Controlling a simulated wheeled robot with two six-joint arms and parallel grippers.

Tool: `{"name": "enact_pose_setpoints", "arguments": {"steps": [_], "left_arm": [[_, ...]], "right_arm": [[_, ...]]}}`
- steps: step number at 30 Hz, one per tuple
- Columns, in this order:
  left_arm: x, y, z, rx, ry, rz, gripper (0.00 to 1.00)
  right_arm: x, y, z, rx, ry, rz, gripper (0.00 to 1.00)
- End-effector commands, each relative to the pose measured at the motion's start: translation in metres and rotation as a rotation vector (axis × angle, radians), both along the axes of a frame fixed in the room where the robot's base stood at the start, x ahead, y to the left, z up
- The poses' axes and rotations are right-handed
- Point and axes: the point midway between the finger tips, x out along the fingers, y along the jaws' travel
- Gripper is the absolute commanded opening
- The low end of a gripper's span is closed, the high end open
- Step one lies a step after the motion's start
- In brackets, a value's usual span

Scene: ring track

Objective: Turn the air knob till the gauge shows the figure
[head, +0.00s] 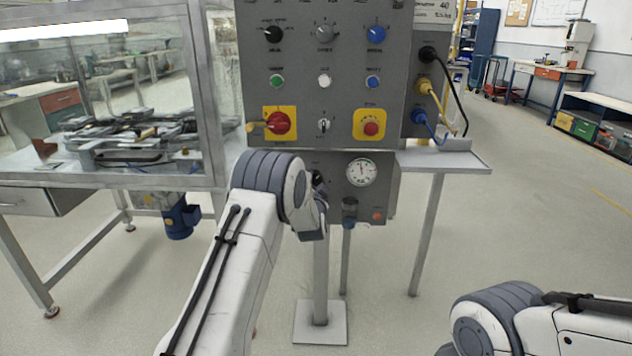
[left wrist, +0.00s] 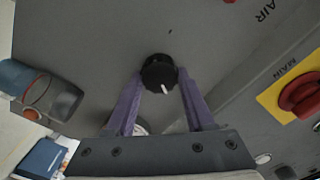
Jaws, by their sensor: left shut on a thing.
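The black air knob (left wrist: 158,72) with a white pointer mark sits on the grey panel in the left wrist view. My left gripper (left wrist: 160,84) has its two purple fingers on either side of the knob and is shut on it. The pointer mark faces down, slightly right, in that view. In the head view my left gripper (head: 318,192) is at the lower panel, and its wrist hides most of the knob. The round white gauge (head: 361,172) is just right of it; its needle points roughly upward, but its figures are too small to read. My right gripper is out of view.
Above are a red switch on yellow (head: 279,123), a red stop button (head: 371,128), and small dials. A filter bowl (head: 349,212) hangs below the gauge. A white label (head: 433,10) seems to read 40. A glazed cabinet (head: 100,95) stands left.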

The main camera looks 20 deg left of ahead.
Motion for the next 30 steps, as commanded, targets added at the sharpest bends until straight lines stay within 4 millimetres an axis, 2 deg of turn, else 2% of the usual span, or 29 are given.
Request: {"name": "enact_pose_setpoints", "arguments": {"steps": [17,18,20,30], "left_arm": [[0.0001,-0.0008,-0.0003,0.035,0.01,-0.001,0.0],[0.0001,-0.0008,-0.0003,0.035,0.01,-0.001,0.61],[0.0001,-0.0008,-0.0003,0.035,0.01,-0.001,0.84],[-0.0011,-0.0003,-0.0001,0.033,0.01,-0.001,0.84]], "right_arm": [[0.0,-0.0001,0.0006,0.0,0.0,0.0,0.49],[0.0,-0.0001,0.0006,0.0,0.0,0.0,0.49],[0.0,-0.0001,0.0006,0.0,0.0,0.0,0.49],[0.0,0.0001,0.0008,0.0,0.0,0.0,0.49]]}}
